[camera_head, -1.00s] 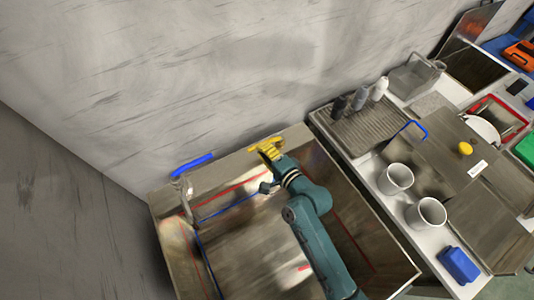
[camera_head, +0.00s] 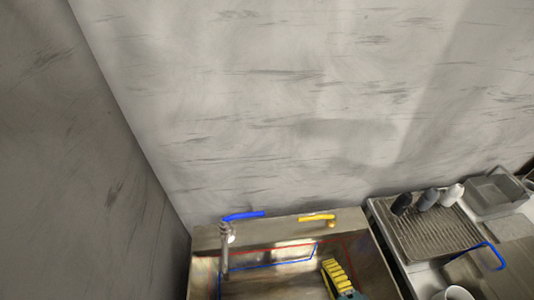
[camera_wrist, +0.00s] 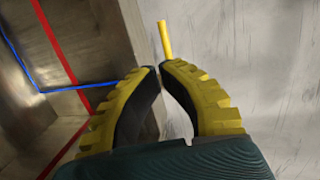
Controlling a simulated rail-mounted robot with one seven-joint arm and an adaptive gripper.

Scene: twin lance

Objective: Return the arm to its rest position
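My gripper (camera_head: 329,264) shows at the bottom of the head view, over the sink basin (camera_head: 268,284) and apart from the yellow lever (camera_head: 317,218) on the sink's back ledge. In the wrist view, the ridged yellow fingers of my gripper (camera_wrist: 160,68) curve together with their tips nearly meeting. Nothing is seen between them. The yellow lever (camera_wrist: 164,40) stands beyond the tips there. Most of my arm is outside the head view.
A tap (camera_head: 226,245) with a blue lever (camera_head: 244,215) stands at the sink's left. A ribbed drainer (camera_head: 430,236) with several bottles, a grey bin (camera_head: 495,193) and a white mug (camera_head: 458,293) are to the right. The wall (camera_head: 300,100) rises behind.

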